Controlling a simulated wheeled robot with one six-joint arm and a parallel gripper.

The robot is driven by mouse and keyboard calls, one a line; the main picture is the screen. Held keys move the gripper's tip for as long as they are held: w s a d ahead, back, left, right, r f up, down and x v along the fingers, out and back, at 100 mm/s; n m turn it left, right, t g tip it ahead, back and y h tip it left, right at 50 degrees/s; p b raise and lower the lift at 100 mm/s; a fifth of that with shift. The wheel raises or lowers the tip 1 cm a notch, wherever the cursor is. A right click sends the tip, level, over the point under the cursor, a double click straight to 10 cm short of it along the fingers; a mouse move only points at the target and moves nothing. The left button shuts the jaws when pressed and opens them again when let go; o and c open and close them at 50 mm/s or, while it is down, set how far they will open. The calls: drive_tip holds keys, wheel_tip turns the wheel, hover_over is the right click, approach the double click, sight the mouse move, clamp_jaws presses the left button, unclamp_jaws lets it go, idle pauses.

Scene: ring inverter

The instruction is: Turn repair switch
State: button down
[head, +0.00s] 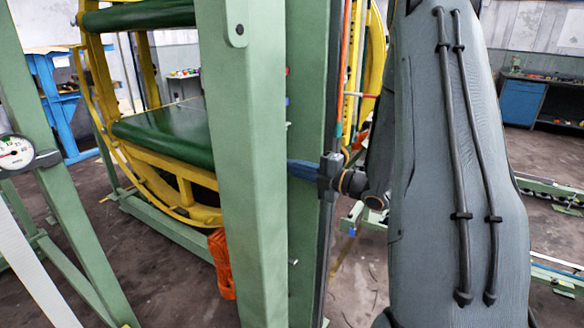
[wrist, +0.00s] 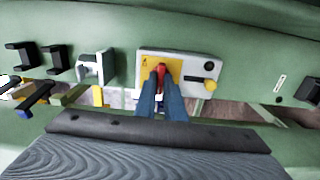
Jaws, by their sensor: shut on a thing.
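In the wrist view, a red switch handle (wrist: 161,70) stands on a yellow plate (wrist: 174,66) at the left part of a pale grey switch box (wrist: 196,65). My gripper (wrist: 161,84) has blue fingers, which are shut on the red handle from below in the picture. The fingers hide the handle's lower part. In the head view, my gripper (head: 303,169) points left against the green post, and its tips and the switch are hidden there.
The green post (head: 243,150) and yellow ring frame (head: 170,190) stand close by in the head view.

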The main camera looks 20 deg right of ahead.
drive_tip(key=shift+m+p, duration=2.85)
drive_tip(key=shift+m, duration=5.95)
drive_tip(key=c, duration=1.8)
unclamp_jaws()
drive_tip(key=shift+c, duration=0.2)
